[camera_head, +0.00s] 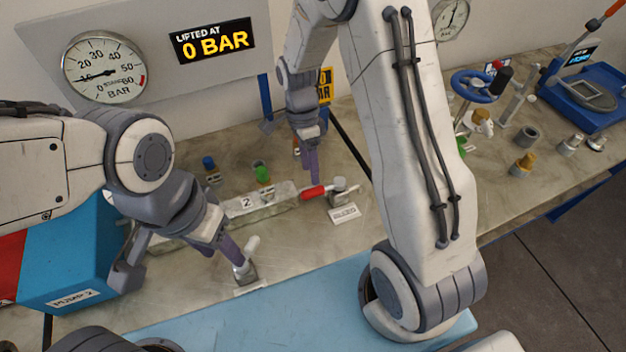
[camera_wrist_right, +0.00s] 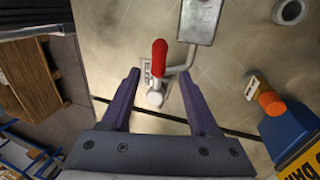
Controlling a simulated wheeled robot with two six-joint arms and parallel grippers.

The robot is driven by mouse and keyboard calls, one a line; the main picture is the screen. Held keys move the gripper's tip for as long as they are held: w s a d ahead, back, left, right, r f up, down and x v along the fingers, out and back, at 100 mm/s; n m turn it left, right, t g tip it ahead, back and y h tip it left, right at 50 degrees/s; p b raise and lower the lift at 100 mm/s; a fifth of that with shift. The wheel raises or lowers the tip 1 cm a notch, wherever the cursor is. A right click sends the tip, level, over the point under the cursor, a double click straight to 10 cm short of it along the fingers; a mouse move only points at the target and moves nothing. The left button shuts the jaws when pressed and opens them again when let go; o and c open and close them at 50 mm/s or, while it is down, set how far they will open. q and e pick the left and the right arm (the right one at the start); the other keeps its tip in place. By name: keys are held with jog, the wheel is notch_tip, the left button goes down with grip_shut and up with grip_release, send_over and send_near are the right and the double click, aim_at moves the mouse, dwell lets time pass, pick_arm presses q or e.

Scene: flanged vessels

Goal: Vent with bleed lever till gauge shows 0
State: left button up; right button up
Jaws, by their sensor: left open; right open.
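The pressure gauge (camera_head: 103,67) hangs on the grey panel at upper left in the head view; its needle points left, near the 10 mark. The red-handled lever (camera_head: 313,192) sits on a metal valve (camera_head: 340,188) on the bench, with a small label in front. My right gripper (camera_head: 308,170) is above the red handle, fingers down, open. In the right wrist view the red handle (camera_wrist_right: 159,60) shows between the open fingers; contact is not visible. My left gripper (camera_head: 236,258) is open at a small metal fitting with a pale handle (camera_head: 252,244); its fingers overlap in view.
A sign (camera_head: 213,40) reads "LIFTED AT 0 BAR". A metal block marked 2 (camera_head: 284,198) lies left of the valve. The blue pump box (camera_head: 75,255) is at left. A blue handwheel (camera_head: 478,85) and small fittings stand at right. Clear bench lies around the lever label.

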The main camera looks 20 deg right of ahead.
aim_at(312, 189)
jog(key=p+x, duration=0.1)
jog(key=x, duration=0.5)
jog(key=shift+a, duration=0.1)
grip_shut()
dwell(1.1)
